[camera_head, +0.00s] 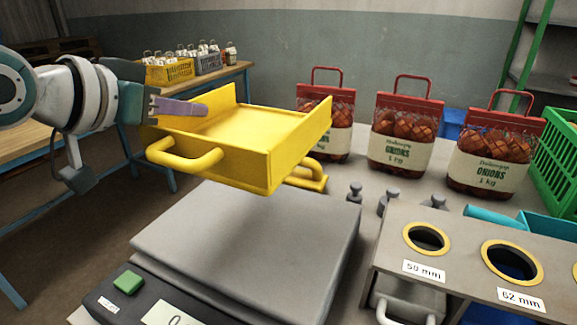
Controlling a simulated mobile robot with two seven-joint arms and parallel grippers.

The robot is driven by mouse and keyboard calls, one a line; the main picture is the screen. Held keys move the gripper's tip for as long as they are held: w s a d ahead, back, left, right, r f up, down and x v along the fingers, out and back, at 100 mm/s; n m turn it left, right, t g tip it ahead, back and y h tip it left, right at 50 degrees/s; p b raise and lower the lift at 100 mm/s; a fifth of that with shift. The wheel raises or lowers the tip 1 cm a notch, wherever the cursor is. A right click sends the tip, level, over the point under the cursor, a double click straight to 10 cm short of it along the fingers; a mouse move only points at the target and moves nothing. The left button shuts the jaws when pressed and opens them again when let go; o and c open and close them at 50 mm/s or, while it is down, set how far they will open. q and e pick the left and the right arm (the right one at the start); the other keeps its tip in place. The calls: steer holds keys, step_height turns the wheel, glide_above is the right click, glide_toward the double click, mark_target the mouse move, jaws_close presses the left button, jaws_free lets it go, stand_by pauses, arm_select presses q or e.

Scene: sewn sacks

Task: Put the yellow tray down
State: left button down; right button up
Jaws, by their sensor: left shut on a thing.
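The yellow tray (268,160) is a shallow open box with low walls and a looped handle on its near side; a second yellow handle shows at its right. It hangs tilted in the air above the grey scale platform (255,245), apart from it. It looks empty. My left gripper (185,106) is shut on the tray's left edge, and its arm comes in from the left. The fingertips are partly hidden against the tray. My right gripper is not in view.
Several red-topped onion sacks (405,135) stand behind on the grey table. Small weights (387,200) stand between them and a sizing box (455,262) with ringed holes at the right. A green crate (556,160) is at the right edge. A scale display (172,314) is in front.

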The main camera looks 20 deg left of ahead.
arm_select(q)
step_height(320, 180, down, 10)
steer(key=shift+r+b, duration=0.15)
steer(key=shift+b, duration=0.7)
steer(key=shift+f+b, duration=0.6)
steer(key=shift+f, duration=1.35)
steer(key=shift+f, duration=0.1)
steer(key=c, duration=1)
jaws_free()
steer(key=shift+s+r, duration=0.2)
steer(key=shift+s, duration=0.05)
steer(key=p+v, duration=0.2)
steer(key=v, duration=0.9)
steer(key=shift+s+r, duration=0.1)
steer(key=shift+s, duration=0.15)
